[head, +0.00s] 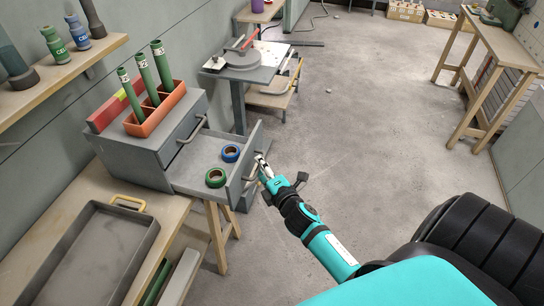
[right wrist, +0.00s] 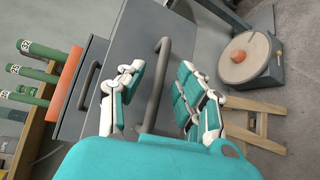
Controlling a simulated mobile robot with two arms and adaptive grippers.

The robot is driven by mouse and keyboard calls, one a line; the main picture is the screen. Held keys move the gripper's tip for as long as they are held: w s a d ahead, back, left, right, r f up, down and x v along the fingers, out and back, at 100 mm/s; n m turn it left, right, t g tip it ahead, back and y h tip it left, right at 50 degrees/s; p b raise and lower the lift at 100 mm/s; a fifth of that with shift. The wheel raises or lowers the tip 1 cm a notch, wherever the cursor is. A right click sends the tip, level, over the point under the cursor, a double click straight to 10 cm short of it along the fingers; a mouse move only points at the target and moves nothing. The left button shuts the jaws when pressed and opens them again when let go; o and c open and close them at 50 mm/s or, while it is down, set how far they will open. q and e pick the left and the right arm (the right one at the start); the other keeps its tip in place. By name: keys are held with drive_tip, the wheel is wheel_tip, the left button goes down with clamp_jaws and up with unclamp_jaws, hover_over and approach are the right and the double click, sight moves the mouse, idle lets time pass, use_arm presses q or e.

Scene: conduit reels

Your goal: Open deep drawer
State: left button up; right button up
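A grey drawer cabinet (head: 130,158) stands on the wooden bench. Its drawer with the tall front panel (head: 237,174) is pulled far out. A blue tape roll (head: 230,153) and a green tape roll (head: 215,177) lie in it. My right gripper (head: 263,167) is at the outer side of that drawer's front. In the right wrist view, the drawer's bar handle (right wrist: 156,85) stands between the spread fingers of my right gripper (right wrist: 162,82), with gaps visible beside it. A second handle (head: 192,130) is on the closed drawer front. My left gripper is not in view.
An orange holder (head: 157,113) with green tubes stands on the cabinet. A grey tray (head: 95,255) lies on the bench in front. The floor (head: 370,100) to the right is clear.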

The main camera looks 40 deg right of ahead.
drive_tip(key=s+a+r, duration=0.1)
drive_tip(key=s, duration=0.9)
drive_tip(key=shift+a+r, duration=0.15)
drive_tip(key=shift+r, duration=0.15)
drive_tip(key=s+a+f+m+g+y, duration=0.1)
drive_tip(key=s+a+f+m+g, duration=0.2)
drive_tip(key=f, duration=0.8)
drive_tip(key=s+a+f+m+g, duration=0.1)
drive_tip(key=s+f+m+g, duration=0.3)
drive_tip(key=f, duration=0.6)
drive_tip(key=s+a+f+m+g+y, duration=0.15)
drive_tip(key=s+f, duration=0.35)
drive_tip(key=f, duration=0.6)
drive_tip(key=s+f+m+g, duration=0.3)
drive_tip(key=s+f, duration=0.4)
drive_tip(key=s, duration=0.4)
drive_tip(key=s+f+m+g, duration=0.3)
drive_tip(key=s+f, duration=0.4)
drive_tip(key=s, duration=0.5)
drive_tip(key=shift+a+m+g, duration=0.35)
drive_tip(key=shift+a+m, duration=0.1)
drive_tip(key=shift+m, duration=0.2)
